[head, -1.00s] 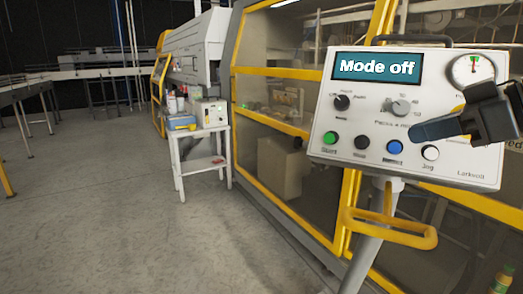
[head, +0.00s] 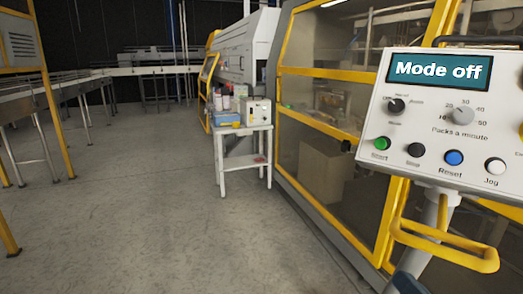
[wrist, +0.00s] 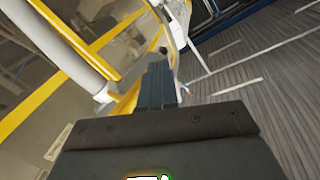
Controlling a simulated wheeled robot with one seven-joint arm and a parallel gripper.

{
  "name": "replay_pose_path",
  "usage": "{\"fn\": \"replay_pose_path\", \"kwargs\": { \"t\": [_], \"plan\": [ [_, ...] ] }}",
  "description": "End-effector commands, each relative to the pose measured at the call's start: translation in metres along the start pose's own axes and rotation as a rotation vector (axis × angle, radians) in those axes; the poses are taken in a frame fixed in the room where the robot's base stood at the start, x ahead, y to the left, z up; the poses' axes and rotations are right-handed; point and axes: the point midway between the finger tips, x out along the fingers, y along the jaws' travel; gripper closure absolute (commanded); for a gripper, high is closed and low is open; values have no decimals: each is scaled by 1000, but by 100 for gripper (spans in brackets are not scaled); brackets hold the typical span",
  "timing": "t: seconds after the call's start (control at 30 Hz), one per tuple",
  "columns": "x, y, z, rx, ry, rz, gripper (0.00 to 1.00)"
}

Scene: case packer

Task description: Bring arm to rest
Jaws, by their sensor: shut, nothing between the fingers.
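My gripper (wrist: 158,84) shows in the wrist view, with its dark fingers together and nothing between them. Yellow and white machine parts lie beyond the fingertips, and no contact can be made out. In the head view my arm is out of the picture, except perhaps a dark blue-grey piece at the bottom edge that I cannot identify for sure. The control panel (head: 440,125) stands at the right in the head view, with its screen (head: 438,69) reading "Mode off". No gripper is in front of its visible knobs and buttons.
The yellow-framed case packer (head: 330,130) stands behind the panel. A yellow rail (head: 440,250) sticks out below the panel on its post. A small white table (head: 243,160) with several items stands farther back. Conveyors (head: 45,105) are at the left. The floor (head: 150,210) between is clear.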

Motion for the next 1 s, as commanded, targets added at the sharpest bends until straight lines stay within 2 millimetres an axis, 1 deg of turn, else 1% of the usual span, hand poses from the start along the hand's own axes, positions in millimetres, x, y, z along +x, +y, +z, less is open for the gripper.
{"fn": "replay_pose_path", "kwargs": {
  "t": [0.03,0.17,0.2,0.27,0.37,0.4,0.47,0.5,0.63,0.7,0.8,0.9,1.0],
  "plan": [
    [-14,1,19,12,-10,29,100],
    [-50,6,55,8,-17,105,100],
    [-63,7,64,2,-20,127,100],
    [-82,9,78,-13,-27,157,100],
    [-117,12,97,-48,-43,201,100],
    [-131,12,103,-67,-50,214,100],
    [-153,13,111,-100,-60,232,100],
    [-168,13,115,-124,-69,242,100],
    [-216,13,123,-215,-96,255,100],
    [-241,12,124,-268,-113,252,100],
    [-271,9,122,-343,-133,235,100],
    [-294,7,118,-403,-147,212,100],
    [-308,5,114,-444,-157,192,100]
  ]
}}
